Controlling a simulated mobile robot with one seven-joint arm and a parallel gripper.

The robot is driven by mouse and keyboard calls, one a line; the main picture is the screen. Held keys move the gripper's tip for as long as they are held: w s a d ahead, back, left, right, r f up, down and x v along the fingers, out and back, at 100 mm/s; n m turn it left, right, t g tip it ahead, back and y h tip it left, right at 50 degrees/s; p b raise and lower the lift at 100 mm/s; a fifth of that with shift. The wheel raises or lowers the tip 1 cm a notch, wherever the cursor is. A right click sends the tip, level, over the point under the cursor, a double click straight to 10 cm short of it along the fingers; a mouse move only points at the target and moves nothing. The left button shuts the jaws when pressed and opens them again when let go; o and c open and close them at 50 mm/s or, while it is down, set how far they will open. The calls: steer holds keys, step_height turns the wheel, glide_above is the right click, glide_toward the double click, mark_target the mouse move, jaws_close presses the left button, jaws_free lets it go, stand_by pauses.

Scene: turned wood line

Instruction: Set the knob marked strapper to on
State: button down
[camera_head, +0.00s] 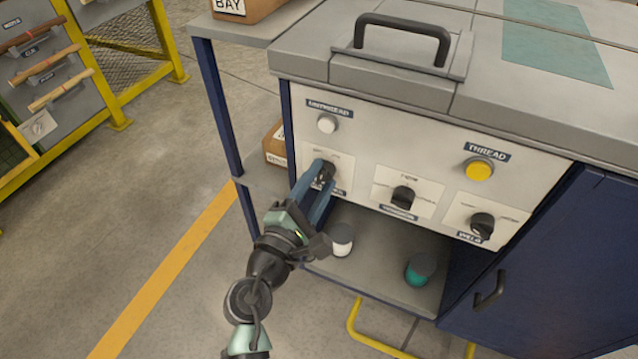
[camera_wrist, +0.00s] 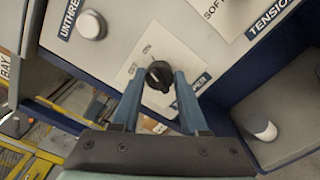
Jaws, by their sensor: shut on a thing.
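A black rotary knob (camera_head: 326,174) sits on a white plate at the left of the grey control panel (camera_head: 361,150). It also shows in the wrist view (camera_wrist: 159,74). Its blue label (camera_wrist: 193,84) is partly hidden by a finger; only its end, which looks like "PER", shows. My gripper (camera_head: 323,172) reaches up from below with its blue fingers on either side of the knob, and is shut on it. In the wrist view, the fingertips (camera_wrist: 158,79) flank the knob.
A white button (camera_head: 327,124) marked unthread is above the knob. To the right are a second knob (camera_head: 403,197), a third knob (camera_head: 482,225) and a yellow thread button (camera_head: 479,169).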

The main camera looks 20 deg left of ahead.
steer(key=shift+f+m+b, duration=0.1)
steer(key=shift+m+b, duration=0.3)
steer(key=shift+m, duration=0.6)
steer(key=shift+c, duration=2.1)
jaws_free()
steer(key=s+p, duration=0.2)
steer(key=s, duration=1.1)
steer(key=shift+a, duration=0.25)
